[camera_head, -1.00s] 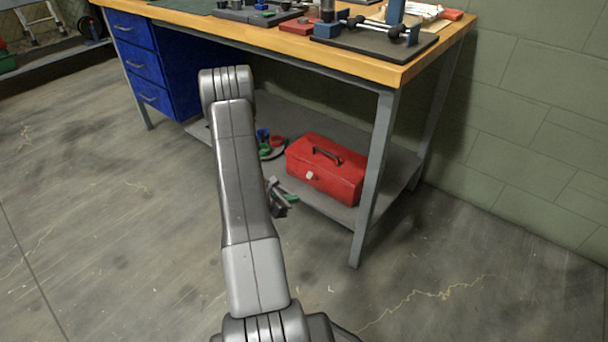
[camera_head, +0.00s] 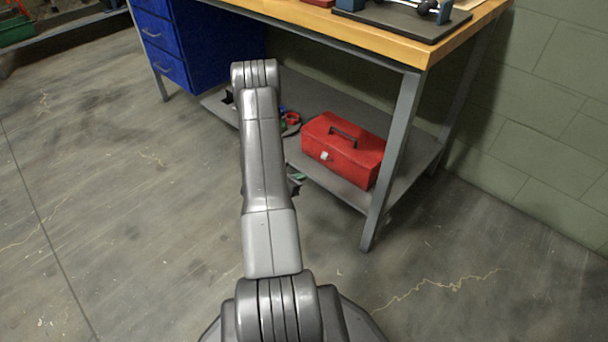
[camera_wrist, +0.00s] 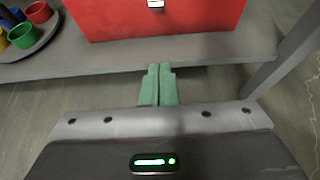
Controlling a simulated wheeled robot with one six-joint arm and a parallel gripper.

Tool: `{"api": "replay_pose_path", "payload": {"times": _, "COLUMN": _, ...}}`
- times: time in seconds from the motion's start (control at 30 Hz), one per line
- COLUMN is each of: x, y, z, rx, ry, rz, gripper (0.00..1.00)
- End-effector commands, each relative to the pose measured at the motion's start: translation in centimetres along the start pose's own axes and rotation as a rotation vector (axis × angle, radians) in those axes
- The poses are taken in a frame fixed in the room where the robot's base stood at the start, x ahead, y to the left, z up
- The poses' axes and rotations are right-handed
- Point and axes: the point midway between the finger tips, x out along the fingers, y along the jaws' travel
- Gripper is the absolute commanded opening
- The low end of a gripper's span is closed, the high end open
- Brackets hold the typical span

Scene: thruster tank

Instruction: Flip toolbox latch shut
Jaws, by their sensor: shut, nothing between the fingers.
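The red toolbox (camera_head: 343,150) sits on the lower shelf of the workbench, its dark handle on top. Its silver latch (camera_head: 325,155) is on the front face. In the wrist view the toolbox front (camera_wrist: 190,22) fills the top, with the latch (camera_wrist: 156,3) cut by the top edge, so its position is unclear. My gripper (camera_wrist: 158,68) has green fingertips pressed together, empty, just short of the shelf edge and below the latch in the picture. In the head view my arm hides most of the gripper.
The shelf (camera_wrist: 215,48) edge runs in front of the toolbox. A grey bench leg (camera_head: 393,160) stands right of it. A round tray (camera_wrist: 28,42) with coloured cups lies left on the shelf. The bench top (camera_head: 400,45) overhangs above. Open floor lies in front.

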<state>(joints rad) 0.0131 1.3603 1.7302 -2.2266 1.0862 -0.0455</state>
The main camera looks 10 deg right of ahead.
Motion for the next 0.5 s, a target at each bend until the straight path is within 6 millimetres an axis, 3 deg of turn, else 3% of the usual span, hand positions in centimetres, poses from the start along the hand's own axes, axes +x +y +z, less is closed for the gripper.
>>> {"api": "replay_pose_path", "payload": {"times": 0.37, "x": 8.4, "y": -0.1, "z": -0.4, "rx": 0.003, "ry": -0.001, "rz": -0.003, "gripper": 0.0}}
{"api": "replay_pose_path", "payload": {"times": 0.5, "x": 8.6, "y": -0.1, "z": 1.9, "rx": 0.003, "ry": -0.002, "rz": -0.001, "gripper": 0.0}}
